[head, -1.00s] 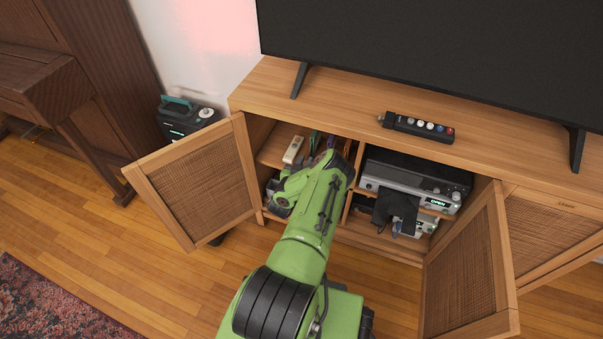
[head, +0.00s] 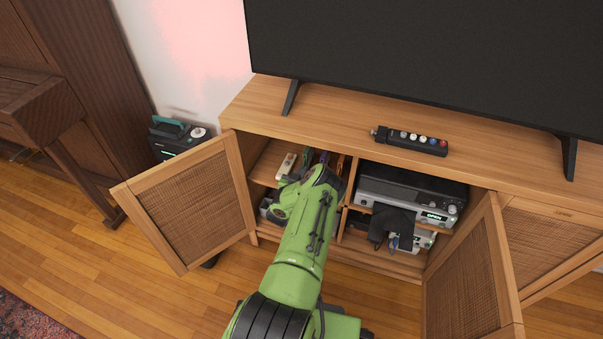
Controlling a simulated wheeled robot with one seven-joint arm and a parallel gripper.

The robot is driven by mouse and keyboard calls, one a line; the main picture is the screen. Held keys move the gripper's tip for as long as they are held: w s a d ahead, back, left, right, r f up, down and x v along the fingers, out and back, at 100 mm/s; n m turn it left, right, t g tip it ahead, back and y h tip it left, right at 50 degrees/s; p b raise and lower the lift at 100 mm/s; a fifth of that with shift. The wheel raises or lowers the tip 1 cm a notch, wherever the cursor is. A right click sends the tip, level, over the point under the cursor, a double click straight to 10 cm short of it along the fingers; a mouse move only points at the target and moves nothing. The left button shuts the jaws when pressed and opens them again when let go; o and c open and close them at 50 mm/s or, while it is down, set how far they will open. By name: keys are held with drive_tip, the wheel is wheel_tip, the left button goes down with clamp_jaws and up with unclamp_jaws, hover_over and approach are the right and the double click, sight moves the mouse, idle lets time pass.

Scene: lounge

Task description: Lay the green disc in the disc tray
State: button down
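The disc tray (head: 393,219) looks like the dark piece sticking out of the front of the silver player (head: 416,194) in the cabinet's right compartment. The player's display reads OPEN. Several thin upright coloured items stand on the left compartment's upper shelf, partly behind my arm. My green arm reaches to the left compartment. My gripper is hidden behind my own arm links, so its fingers and anything in them do not show.
Two rattan doors stand open, left (head: 192,204) and right (head: 470,275), flanking my arm. A white box-like item (head: 286,165) lies on the left shelf. A second device (head: 424,240) sits under the player. A remote (head: 410,141) lies on the cabinet top (head: 340,112) before the TV.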

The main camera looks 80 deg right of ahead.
drive_tip(key=shift+w+a+r+p, duration=0.1)
drive_tip(key=shift+a+p, duration=0.85)
drive_tip(key=shift+p, duration=0.25)
drive_tip(key=shift+a, duration=0.15)
drive_tip(key=shift+w+a+p, duration=0.15)
drive_tip(key=shift+a+p, duration=1.25)
drive_tip(key=shift+p, duration=0.25)
drive_tip(key=shift+w+a+p, duration=0.15)
drive_tip(key=shift+a+p, duration=1.25)
drive_tip(key=shift+a, duration=0.1)
drive_tip(key=shift+w+a+p, duration=0.2)
drive_tip(key=shift+a+p, duration=1.35)
drive_tip(key=shift+a, duration=0.4)
